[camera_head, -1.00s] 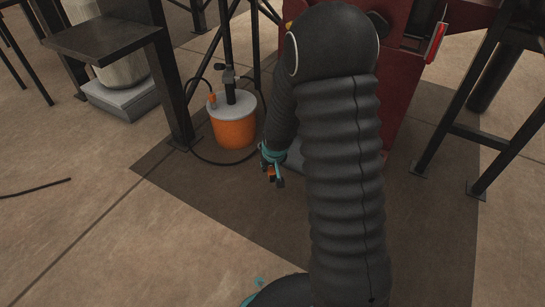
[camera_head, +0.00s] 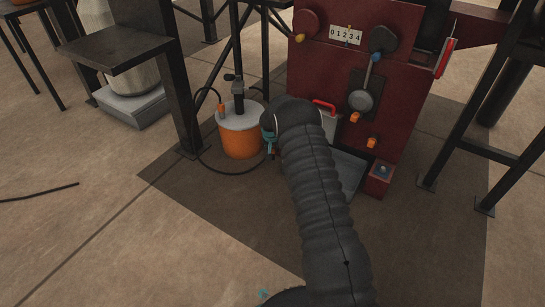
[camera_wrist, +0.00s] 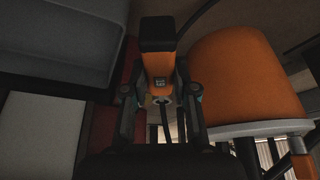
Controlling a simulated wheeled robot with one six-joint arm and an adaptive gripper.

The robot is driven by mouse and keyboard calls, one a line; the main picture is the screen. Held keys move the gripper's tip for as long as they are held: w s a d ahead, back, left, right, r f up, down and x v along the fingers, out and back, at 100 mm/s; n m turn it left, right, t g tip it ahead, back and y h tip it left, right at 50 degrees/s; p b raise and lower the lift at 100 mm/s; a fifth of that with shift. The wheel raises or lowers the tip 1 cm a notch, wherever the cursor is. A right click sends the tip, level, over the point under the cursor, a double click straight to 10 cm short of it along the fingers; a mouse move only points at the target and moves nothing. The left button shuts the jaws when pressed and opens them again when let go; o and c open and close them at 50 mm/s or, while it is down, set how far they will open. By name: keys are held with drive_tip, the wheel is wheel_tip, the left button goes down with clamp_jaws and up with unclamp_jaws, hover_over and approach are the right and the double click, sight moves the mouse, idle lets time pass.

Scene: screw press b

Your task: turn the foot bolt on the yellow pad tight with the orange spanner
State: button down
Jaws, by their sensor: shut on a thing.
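The rest of the spanner is hidden. In the head view my arm covers most of the gripper; only a teal part (camera_head: 270,138) shows, just right of the orange bucket. No yellow pad can be made out. A small red foot block (camera_head: 378,183) with a bluish bolt-like top (camera_head: 383,169) stands at the press's lower right, apart from my gripper.
The dark red press (camera_head: 405,115) with knobs and a counter stands behind my arm. The orange bucket (camera_head: 240,143) with a grey lid and black hose stands left of my gripper; it also fills the right of the wrist view (camera_wrist: 245,80). Black stand legs rise on both sides.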

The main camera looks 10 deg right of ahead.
drive_tip(key=w, duration=0.1)
drive_tip(key=w+r, duration=0.1)
drive_tip(key=w+d+m, duration=0.1)
drive_tip(key=shift+w+r+h, duration=0.15)
drive_tip(key=shift+r+h, duration=0.15)
drive_tip(key=shift+r, duration=0.05)
drive_tip(key=r, duration=0.1)
drive_tip(key=w+r+m, duration=0.1)
drive_tip(key=r, duration=0.1)
drive_tip(key=w+d+r+m, duration=0.1)
drive_tip(key=shift+w+r+h, duration=0.25)
drive_tip(key=shift+r+h, duration=0.1)
drive_tip(key=shift+h, duration=0.05)
drive_tip(key=shift+s+d+f+m+g, duration=0.1)
drive_tip(key=shift+s+d+m+g, duration=0.15)
drive_tip(key=shift+s+m, duration=0.35)
drive_tip(key=shift+w, duration=0.15)
drive_tip(key=shift+a+f+b, duration=0.1)
drive_tip(key=shift+f+b, duration=0.05)
drive_tip(key=shift+b, duration=0.2)
